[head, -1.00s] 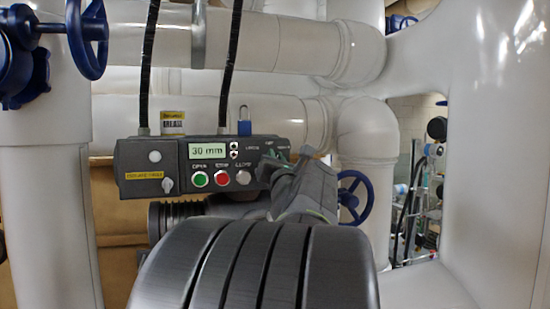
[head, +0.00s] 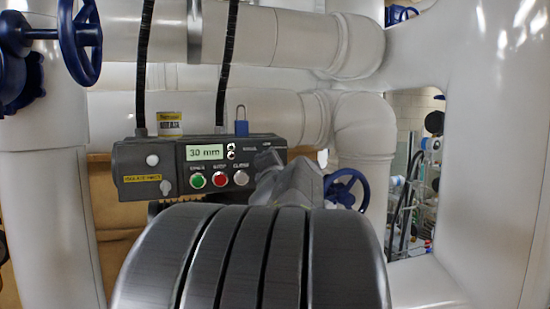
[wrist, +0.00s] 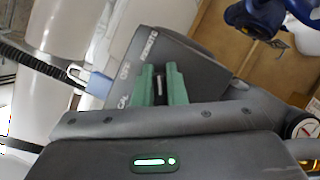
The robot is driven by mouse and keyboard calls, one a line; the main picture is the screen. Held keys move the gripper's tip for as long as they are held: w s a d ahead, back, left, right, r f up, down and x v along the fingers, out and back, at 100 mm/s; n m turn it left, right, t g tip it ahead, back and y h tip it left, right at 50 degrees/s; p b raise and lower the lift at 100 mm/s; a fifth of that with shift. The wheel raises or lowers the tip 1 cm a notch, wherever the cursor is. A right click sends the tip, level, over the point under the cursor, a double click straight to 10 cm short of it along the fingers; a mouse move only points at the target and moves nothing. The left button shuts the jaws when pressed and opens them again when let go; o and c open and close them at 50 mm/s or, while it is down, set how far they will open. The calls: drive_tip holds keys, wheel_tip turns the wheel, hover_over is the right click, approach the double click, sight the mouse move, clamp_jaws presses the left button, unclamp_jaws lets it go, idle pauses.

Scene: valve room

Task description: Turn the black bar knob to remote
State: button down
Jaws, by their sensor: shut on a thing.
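The black bar knob (wrist: 159,86) shows in the wrist view between the two green fingers of my gripper (wrist: 160,70). The fingers are shut on its sides. A pale line on the knob points up the picture, roughly toward the word REMOTE; OFF and LOCAL are printed to its left. In the head view the knob is hidden behind my gripper and wrist, at the right end of the grey control box (head: 130,172). The fingers cannot be made out there.
The box carries a 30 mm display (head: 204,153), a green button (head: 198,181), a red button (head: 219,180) and a grey button (head: 241,178). A blue padlock (head: 241,127) is on its top edge. White pipes surround it; a blue handwheel (head: 346,188) is at right.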

drive_tip(key=shift+f, duration=0.35)
drive_tip(key=c, duration=1.5)
unclamp_jaws()
drive_tip(key=shift+a+r, duration=0.15)
drive_tip(key=shift+a, duration=0.1)
drive_tip(key=shift+d, duration=0.1)
drive_tip(key=shift+s, duration=0.1)
